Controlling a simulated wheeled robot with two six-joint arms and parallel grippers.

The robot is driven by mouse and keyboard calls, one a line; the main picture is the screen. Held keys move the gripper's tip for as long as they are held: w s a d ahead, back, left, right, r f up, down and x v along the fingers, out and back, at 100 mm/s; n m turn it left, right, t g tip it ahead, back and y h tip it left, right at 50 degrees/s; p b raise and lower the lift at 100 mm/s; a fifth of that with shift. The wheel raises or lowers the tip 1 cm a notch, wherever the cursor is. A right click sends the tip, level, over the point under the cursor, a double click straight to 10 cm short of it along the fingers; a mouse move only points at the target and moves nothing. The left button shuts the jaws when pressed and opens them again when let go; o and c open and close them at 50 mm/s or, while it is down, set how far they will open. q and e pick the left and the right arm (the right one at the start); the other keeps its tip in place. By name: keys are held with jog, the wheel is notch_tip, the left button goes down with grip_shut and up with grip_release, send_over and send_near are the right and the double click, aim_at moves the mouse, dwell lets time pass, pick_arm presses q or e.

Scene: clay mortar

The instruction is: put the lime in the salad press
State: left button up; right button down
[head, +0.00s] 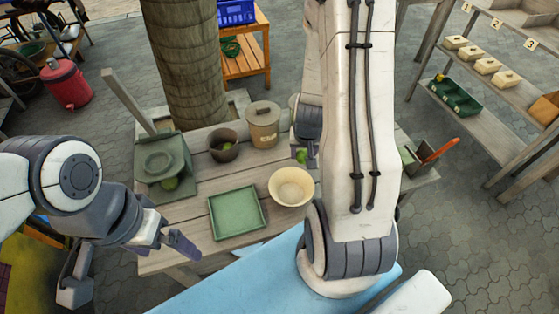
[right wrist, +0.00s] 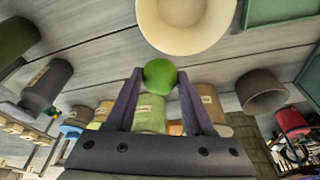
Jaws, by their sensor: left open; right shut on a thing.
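The lime (head: 301,155) is a small bright green ball, held just above the table near the cream bowl. In the right wrist view the lime (right wrist: 159,75) sits between the two fingertips of my right gripper (right wrist: 159,84), which is shut on it. In the head view my right arm hides most of that gripper. A green press-like device (head: 152,160) with a long upright handle stands at the table's left; I take it to be the salad press. My left gripper (head: 135,272) is open and empty, left of the table's front edge.
A cream bowl (head: 291,187), a green square tray (head: 237,213), a dark brown pot (head: 222,146) and a lidded tan jar (head: 262,126) stand on the wooden table. A pale blue surface (head: 235,285) lies in front. A thick trunk (head: 188,60) rises behind.

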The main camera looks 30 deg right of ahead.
jog(key=w+a+f+p, duration=0.1)
jog(key=w+a+f, duration=0.1)
jog(key=w, duration=0.1)
jog(key=w+a+f+p, duration=0.1)
jog(key=w+a+f, duration=0.1)
jog(key=w, duration=0.1)
jog(key=w+a+f+p, duration=0.1)
jog(key=w+a+f, duration=0.1)
jog(key=w, duration=0.1)
jog(key=shift+a+f, duration=0.25)
jog(key=shift+f, duration=0.15)
notch_tip(320, 180, down, 4)
jog(key=shift+f, duration=0.1)
jog(key=shift+f+b, duration=0.2)
jog(key=shift+b, duration=0.2)
jog(key=shift+c, duration=1.4)
grip_release()
jog(key=shift+r, duration=0.1)
jog(key=shift+r, duration=0.1)
